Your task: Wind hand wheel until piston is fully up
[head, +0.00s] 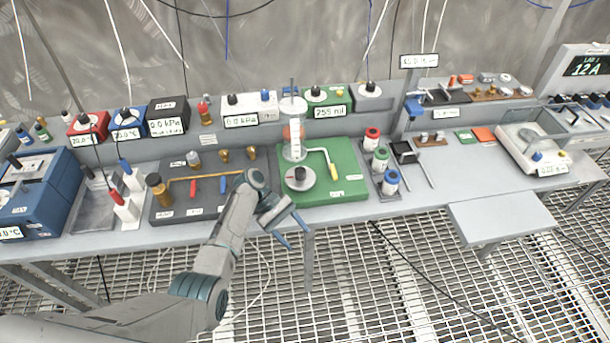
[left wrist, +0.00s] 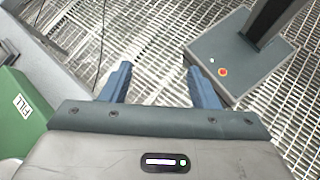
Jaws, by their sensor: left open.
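The hand wheel (head: 300,178) is a pale disc with a dark knob, lying flat on the front of a green base (head: 345,160). Behind it stands a clear, graduated upright cylinder (head: 294,145) with a reddish part near its top; the exact piston height is too small to tell. My right gripper is not in view.
The green base's corner (left wrist: 18,105) shows at the left of the wrist view. A dark panel with brass fittings (head: 205,187) lies left of the base. Several capped bottles (head: 381,160) stand right of it. Open grating floor (head: 380,270) lies in front.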

